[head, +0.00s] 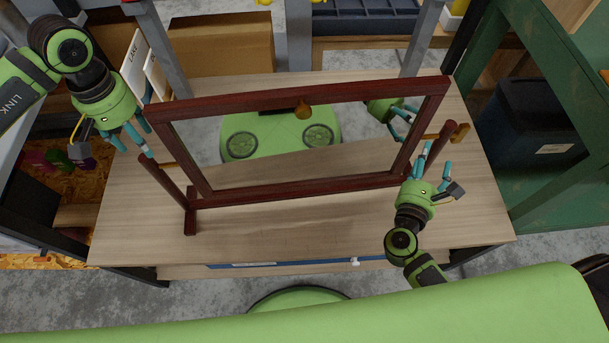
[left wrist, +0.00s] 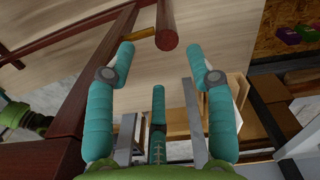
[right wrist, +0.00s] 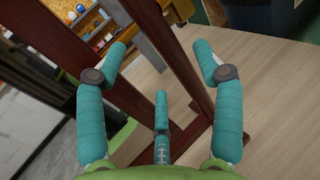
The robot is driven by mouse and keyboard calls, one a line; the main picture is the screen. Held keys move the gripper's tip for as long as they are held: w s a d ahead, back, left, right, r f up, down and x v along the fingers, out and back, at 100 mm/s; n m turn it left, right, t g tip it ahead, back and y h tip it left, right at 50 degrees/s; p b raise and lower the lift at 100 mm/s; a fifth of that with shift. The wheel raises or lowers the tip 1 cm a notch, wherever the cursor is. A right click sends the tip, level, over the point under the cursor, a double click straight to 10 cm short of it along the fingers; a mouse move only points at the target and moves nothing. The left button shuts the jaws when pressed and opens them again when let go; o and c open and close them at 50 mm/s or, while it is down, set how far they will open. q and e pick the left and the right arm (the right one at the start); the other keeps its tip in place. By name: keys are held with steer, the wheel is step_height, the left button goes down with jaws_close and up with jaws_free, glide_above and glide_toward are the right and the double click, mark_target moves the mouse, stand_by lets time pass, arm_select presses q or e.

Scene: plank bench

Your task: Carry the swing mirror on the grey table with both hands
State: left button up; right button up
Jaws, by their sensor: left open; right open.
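The swing mirror (head: 296,99) has a dark red wooden frame and stands upright, its pane tilted, on a pale plank table (head: 300,230). Its left post (head: 170,183) and right post (head: 437,150) carry the pane on light wooden knobs. My left gripper (head: 136,140) is open beside the left post's top. In the left wrist view, that post's round end (left wrist: 167,38) shows ahead, between the spread fingertips. My right gripper (head: 427,166) is open at the right post. In the right wrist view, a post (right wrist: 180,65) passes between the open fingers. I cannot tell whether either gripper touches.
The pane reflects my green body and a gripper. Behind the table stand a cardboard box (head: 220,45) and grey uprights (head: 170,50). A dark blue bin (head: 535,125) sits in a green frame at the right. The table's front strip is clear.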

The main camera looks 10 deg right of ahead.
mark_target(156, 171)
arm_select(q)
steer(key=f+b, duration=0.1)
steer(key=s+a+f+b, duration=0.1)
steer(key=shift+a+f, duration=0.1)
steer(key=shift+f, duration=0.3)
steer(key=shift+s+f+b, duration=0.1)
steer(key=shift+f+b, duration=0.25)
steer(key=shift+b, duration=0.1)
steer(key=shift+w+f+b, duration=0.25)
steer(key=shift+f+b, duration=0.1)
steer(key=shift+f, duration=0.15)
arm_select(e)
steer(key=f, duration=0.4)
steer(key=shift+s+a+f, duration=0.15)
steer(key=shift+s+a, duration=0.05)
steer(key=shift+s, duration=0.15)
arm_select(q)
steer(key=shift+s+r, duration=0.15)
steer(key=shift+f, duration=3.6)
arm_select(e)
steer(key=shift+x, duration=3.5)
arm_select(q)
jaws_close()
arm_select(e)
steer(key=c, duration=1.2)
jaws_close()
